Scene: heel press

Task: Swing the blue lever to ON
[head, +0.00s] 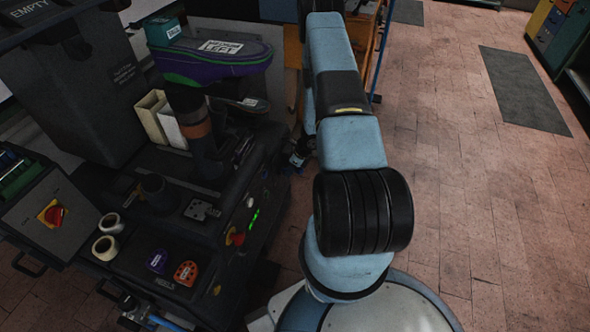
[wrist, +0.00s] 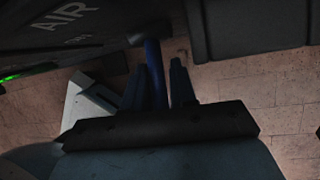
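The blue lever (wrist: 154,72) hangs from the underside of a dark panel (wrist: 45,45) in the wrist view. The panel carries the word AIR and a smaller marking that is too dim to read surely. My gripper (wrist: 160,75) has its two dark fingers on either side of the lever, with a visible gap to the right finger. Whether the left finger touches the lever cannot be told. In the head view my gripper (head: 297,160) is small and partly hidden by my arm, beside the right side of the dark machine. The lever cannot be made out there.
A dark block (wrist: 250,30) sits right of the lever. Open tiled floor (head: 460,170) lies to the right.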

